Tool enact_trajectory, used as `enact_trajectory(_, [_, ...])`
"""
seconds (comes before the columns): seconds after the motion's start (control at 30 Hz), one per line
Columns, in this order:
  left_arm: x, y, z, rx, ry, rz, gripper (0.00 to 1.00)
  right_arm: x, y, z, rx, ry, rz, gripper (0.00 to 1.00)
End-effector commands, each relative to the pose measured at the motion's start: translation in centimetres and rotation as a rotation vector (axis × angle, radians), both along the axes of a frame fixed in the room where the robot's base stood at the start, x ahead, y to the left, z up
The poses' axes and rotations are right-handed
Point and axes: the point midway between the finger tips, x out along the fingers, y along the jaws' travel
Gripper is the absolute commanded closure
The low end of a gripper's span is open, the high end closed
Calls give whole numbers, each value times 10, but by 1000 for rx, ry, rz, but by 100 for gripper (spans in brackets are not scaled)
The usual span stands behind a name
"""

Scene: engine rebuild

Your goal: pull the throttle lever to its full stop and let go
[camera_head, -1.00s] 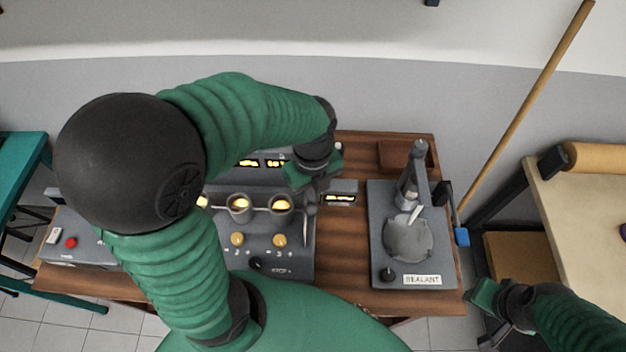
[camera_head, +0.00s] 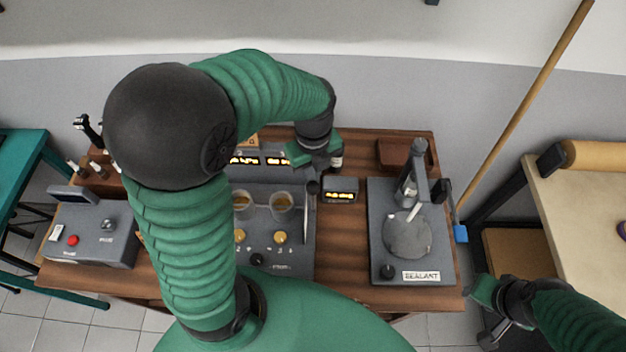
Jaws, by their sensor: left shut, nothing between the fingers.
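A small lit display (camera_head: 340,190) stands right of the lever. The sealant stand (camera_head: 440,258) is farther right on the wooden bench (camera_head: 342,262). Two cups (camera_head: 282,206) and yellow knobs (camera_head: 280,237) are on the console. A grey box with a red button (camera_head: 105,248) is at left.

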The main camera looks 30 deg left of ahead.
Motion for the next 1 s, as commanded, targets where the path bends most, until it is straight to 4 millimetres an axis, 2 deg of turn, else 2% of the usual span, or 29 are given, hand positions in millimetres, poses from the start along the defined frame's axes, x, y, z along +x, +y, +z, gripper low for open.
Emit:
enact_trajectory(0.2, [0, 0, 30, 0, 0, 0, 100, 0, 0, 28, 0, 0, 0, 64])
enact_trajectory(0.53, [0, 0, 68, 0, 0, 0, 100, 0, 0, 65, 0, 0, 0, 64])
enact_trajectory(1.0, [1, 0, 68, 0, 0, 0, 100, 0, 0, 64, 0, 0, 0, 64])
